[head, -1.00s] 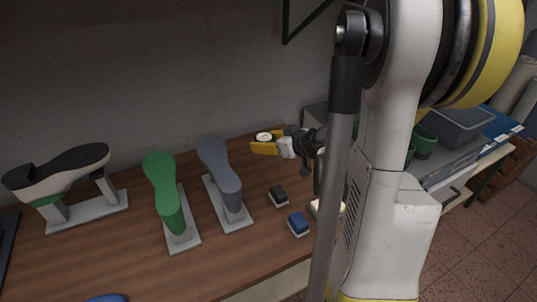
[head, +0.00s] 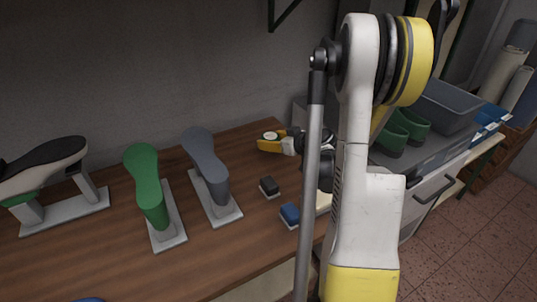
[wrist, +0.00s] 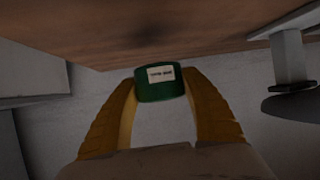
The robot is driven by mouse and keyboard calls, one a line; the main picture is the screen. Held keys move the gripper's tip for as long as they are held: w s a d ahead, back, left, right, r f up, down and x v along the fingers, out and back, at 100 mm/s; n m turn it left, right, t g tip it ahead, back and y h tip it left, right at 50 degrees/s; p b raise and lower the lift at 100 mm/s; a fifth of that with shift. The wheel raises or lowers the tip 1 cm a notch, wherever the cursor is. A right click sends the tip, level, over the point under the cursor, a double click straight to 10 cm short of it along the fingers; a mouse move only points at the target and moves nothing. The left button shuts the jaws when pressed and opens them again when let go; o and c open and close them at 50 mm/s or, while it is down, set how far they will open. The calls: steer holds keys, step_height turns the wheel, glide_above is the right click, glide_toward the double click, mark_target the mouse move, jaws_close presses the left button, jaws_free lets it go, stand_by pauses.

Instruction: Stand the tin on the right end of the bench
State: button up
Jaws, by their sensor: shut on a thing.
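The tin (head: 270,135) shows its pale round top between the yellow fingers of my gripper (head: 268,146), near the back right of the wooden bench (head: 120,262). In the wrist view the tin (wrist: 160,84) is dark green with a white label, and the two yellow fingers (wrist: 162,92) are shut on its sides. It looks upright. I cannot tell whether its base touches the bench. My arm hides part of the bench's right end.
A grey shoe last (head: 206,165), a green one (head: 145,185) and a black-and-white shoe (head: 45,165) stand on the left. A dark block (head: 269,186) and a blue block (head: 290,214) lie nearer the front. Green boots (head: 405,128) and a grey bin (head: 445,105) are on the right.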

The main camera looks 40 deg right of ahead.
mark_target(269, 155)
steer(key=shift+w+f, duration=0.25)
steer(key=shift+w, duration=0.1)
steer(key=shift+a+f, duration=0.1)
steer(key=shift+f, duration=0.1)
step_height(269, 155, down, 4)
steer(key=shift+r+b, duration=0.15)
steer(key=shift+b, duration=1.1)
steer(key=shift+r, duration=0.1)
steer(key=o, duration=1.2)
